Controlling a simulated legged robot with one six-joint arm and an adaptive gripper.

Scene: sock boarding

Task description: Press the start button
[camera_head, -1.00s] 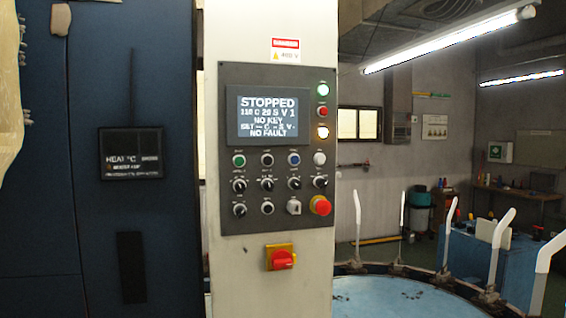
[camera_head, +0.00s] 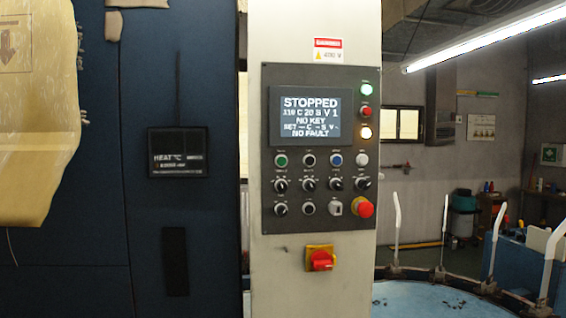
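The dark control panel (camera_head: 319,146) is on a white column in the middle of the view. Its screen (camera_head: 311,117) reads STOPPED, NO KEY and NO FAULT. A green button (camera_head: 281,160) is at the left of the top row of controls under the screen; its label is too small to read, so I cannot tell if it is the start button. Black, blue and white buttons stand to its right, with rows of knobs below. A red mushroom button (camera_head: 364,208) is at the panel's lower right. My gripper is not in view.
A red rotary switch on a yellow plate (camera_head: 320,259) sits below the panel. A dark blue cabinet (camera_head: 90,120) with a hanging yellowish sheet (camera_head: 38,120) is at the left. A round light-blue table (camera_head: 430,301) with upright white arms (camera_head: 445,228) is at the lower right.

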